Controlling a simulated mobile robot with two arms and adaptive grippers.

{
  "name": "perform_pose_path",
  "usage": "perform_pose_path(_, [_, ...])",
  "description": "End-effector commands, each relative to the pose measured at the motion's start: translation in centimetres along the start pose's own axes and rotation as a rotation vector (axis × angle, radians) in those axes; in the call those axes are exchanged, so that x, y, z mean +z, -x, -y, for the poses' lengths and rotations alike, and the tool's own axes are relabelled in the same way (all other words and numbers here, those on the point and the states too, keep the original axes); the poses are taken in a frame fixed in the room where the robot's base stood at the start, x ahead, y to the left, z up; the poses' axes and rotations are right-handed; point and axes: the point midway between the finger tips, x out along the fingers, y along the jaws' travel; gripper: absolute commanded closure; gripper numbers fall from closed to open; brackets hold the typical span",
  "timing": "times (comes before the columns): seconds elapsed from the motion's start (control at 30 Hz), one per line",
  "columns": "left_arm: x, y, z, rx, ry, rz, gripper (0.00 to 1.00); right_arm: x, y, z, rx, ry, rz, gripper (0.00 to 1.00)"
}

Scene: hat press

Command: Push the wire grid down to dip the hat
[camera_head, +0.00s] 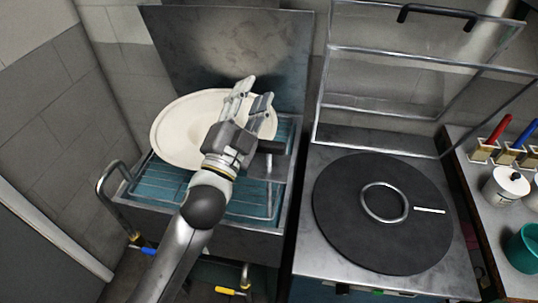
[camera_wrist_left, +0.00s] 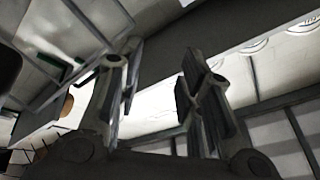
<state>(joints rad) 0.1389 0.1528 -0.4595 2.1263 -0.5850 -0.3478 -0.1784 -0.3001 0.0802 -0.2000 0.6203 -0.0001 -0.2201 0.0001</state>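The cream hat (camera_head: 180,130) lies tilted over the steel basin (camera_head: 265,245), its wide brim facing up towards the head camera. The wire grid (camera_head: 270,200) shows as thin metal bars in the basin, over a teal surface; the hat and my left arm hide part of it. My left gripper (camera_head: 254,97) is over the right part of the hat. Its two fingers stand apart with nothing visible between them, also in the left wrist view (camera_wrist_left: 158,80). I cannot tell whether it touches the hat. My right gripper is not in view.
The basin's steel lid (camera_head: 225,45) stands up behind it. To the right is a steel press with a round black plate (camera_head: 340,235) and a raised wire frame with a black handle (camera_head: 437,12). A side table at far right holds brushes, a white pot (camera_head: 508,186) and a teal cup (camera_head: 524,250).

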Motion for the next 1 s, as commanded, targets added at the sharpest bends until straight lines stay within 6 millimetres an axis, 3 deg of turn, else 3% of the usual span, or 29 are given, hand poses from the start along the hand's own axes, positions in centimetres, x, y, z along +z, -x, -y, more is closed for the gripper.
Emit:
perform_pose_path(0.03, [-3.0,-1.3,0.6,-0.028,-0.067,-0.113,0.66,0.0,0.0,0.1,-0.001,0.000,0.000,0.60])
perform_pose_path(0.13, [-9.2,-2.6,1.0,-0.077,-0.215,-0.352,0.66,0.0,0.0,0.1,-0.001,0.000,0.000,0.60])
perform_pose_path(0.3, [-18.7,-2.0,-0.6,-0.136,-0.487,-0.767,0.66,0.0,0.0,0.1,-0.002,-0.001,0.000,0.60])
perform_pose_path(0.4, [-22.7,-0.5,-2.7,-0.149,-0.654,-1.009,0.66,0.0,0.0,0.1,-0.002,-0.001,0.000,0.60])
perform_pose_path(0.5, [-25.2,1.6,-5.5,-0.143,-0.826,-1.250,0.66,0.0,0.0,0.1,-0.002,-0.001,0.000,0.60])
perform_pose_path(0.6, [-25.9,3.6,-8.5,-0.112,-1.002,-1.486,0.66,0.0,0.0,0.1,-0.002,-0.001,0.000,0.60])
perform_pose_path(0.73, [-24.1,5.6,-12.0,-0.026,-1.234,-1.782,0.66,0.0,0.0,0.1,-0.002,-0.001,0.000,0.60])
perform_pose_path(0.87, [-19.9,6.5,-14.0,0.128,-1.457,-2.057,0.66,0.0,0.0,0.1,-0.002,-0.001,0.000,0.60])
perform_pose_path(1.0, [-13.8,6.0,-13.4,0.387,-1.680,-2.313,0.66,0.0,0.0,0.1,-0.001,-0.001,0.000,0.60])
